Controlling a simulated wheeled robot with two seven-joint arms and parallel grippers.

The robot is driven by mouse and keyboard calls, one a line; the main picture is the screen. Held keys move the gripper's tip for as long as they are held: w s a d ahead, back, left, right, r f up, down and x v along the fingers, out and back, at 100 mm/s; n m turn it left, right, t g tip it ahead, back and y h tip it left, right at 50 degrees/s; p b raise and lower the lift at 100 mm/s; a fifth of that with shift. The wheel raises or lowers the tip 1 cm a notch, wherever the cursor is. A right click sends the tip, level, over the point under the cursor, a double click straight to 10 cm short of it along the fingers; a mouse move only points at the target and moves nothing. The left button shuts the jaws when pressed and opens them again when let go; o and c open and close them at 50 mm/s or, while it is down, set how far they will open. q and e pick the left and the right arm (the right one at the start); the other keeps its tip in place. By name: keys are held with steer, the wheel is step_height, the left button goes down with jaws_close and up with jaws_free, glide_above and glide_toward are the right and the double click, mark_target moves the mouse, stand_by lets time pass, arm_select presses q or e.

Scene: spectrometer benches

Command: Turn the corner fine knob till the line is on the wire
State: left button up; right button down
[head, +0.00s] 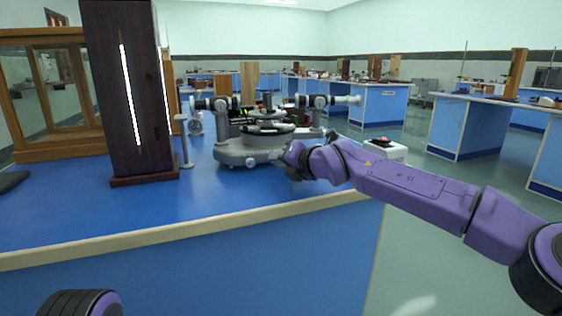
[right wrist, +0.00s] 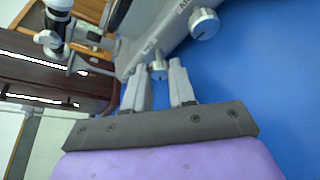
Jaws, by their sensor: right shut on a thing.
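The grey spectrometer (head: 250,148) stands on the blue bench top, with a round table and two tubes. My right gripper (head: 290,158) reaches its near right corner. In the right wrist view my right gripper (right wrist: 158,74) has its two fingers on either side of a small metal knob (right wrist: 158,66) at the base's corner, and is shut on it. A larger silver knob (right wrist: 204,23) sits farther along the base. The line and the wire are not visible in either view. My left gripper is out of view.
A tall dark wooden lamp housing (head: 128,100) with a bright slit stands left of the spectrometer. A glass-sided wooden case (head: 45,95) is behind it. The bench front is clear.

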steer(key=c, duration=0.9)
jaws_free()
steer(key=shift+c, duration=0.2)
steer(key=v, duration=1)
steer(key=shift+s+d+b, duration=0.25)
steer(key=shift+b, duration=0.05)
